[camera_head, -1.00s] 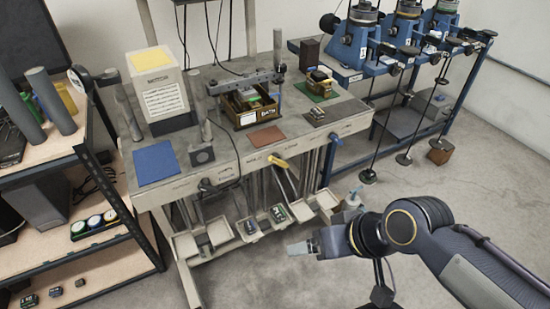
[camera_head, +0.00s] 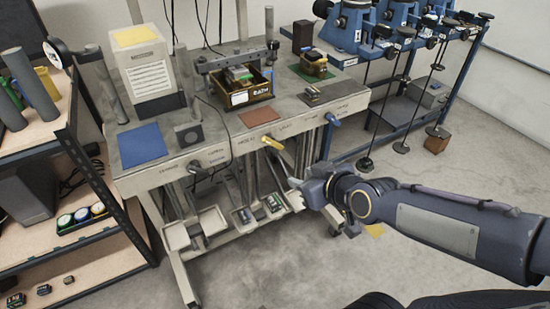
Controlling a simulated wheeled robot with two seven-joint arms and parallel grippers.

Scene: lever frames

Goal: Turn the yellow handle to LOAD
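The yellow handle (camera_head: 273,143) is on the front edge of the grey bench, pointing left and slightly up from its pivot. Small labels sit around it, too small to read, so I cannot tell which one is LOAD. My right gripper (camera_head: 293,184) is below and slightly right of the handle, in front of the bench, apart from it in the picture. Its fingers are small and seen from behind, so their opening is unclear. My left gripper is not in view.
A blue handle (camera_head: 333,119) and a dark handle (camera_head: 194,167) sit on the same front edge. A shelf (camera_head: 110,240) stands left and a blue rack (camera_head: 385,148) right. Open floor lies in front.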

